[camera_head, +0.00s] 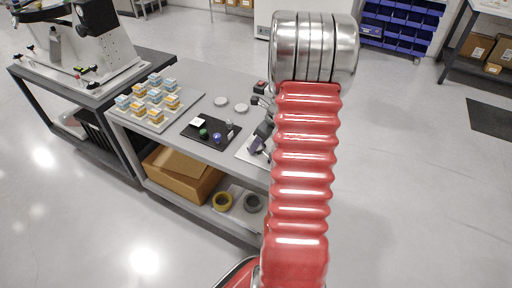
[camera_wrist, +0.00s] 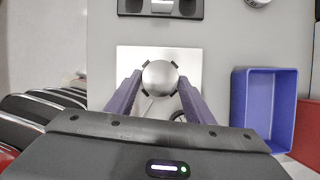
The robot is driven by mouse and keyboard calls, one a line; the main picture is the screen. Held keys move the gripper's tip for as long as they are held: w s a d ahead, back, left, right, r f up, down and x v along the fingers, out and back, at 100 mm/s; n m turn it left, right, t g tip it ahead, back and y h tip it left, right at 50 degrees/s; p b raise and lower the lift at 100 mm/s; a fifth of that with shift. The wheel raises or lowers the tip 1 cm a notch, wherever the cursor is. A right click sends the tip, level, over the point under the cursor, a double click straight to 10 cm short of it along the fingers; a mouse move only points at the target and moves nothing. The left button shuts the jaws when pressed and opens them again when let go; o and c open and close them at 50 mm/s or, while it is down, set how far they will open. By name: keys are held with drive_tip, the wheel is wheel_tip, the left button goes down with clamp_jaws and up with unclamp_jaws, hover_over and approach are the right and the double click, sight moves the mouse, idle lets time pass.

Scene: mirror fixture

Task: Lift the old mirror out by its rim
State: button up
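A round silvery mirror (camera_wrist: 160,78) sits on a square metal plate (camera_wrist: 190,58) in the wrist view, with small dark clips around its rim. My gripper (camera_wrist: 160,80) is open, its two purple fingers on the left and right of the mirror, their tips close to its rim. I cannot tell whether they touch it or how high they are above the plate. Part of a dark object shows between the fingers below the mirror. In the head view my gripper (camera_head: 260,142) is at the bench's right part, mostly hidden by my red arm, which also hides the mirror.
A blue bin (camera_wrist: 238,100) and a red bin (camera_wrist: 309,140) stand right of the plate. A black block (camera_wrist: 160,14) is beyond it. On the bench are two pale discs (camera_head: 221,101), a black tray (camera_head: 190,133) of small items, and a board of several coloured blocks (camera_head: 187,103).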

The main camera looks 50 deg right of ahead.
drive_tip(key=c, duration=0.6)
wheel_tip(320, 180, up, 10)
idle(0.5)
idle(0.4)
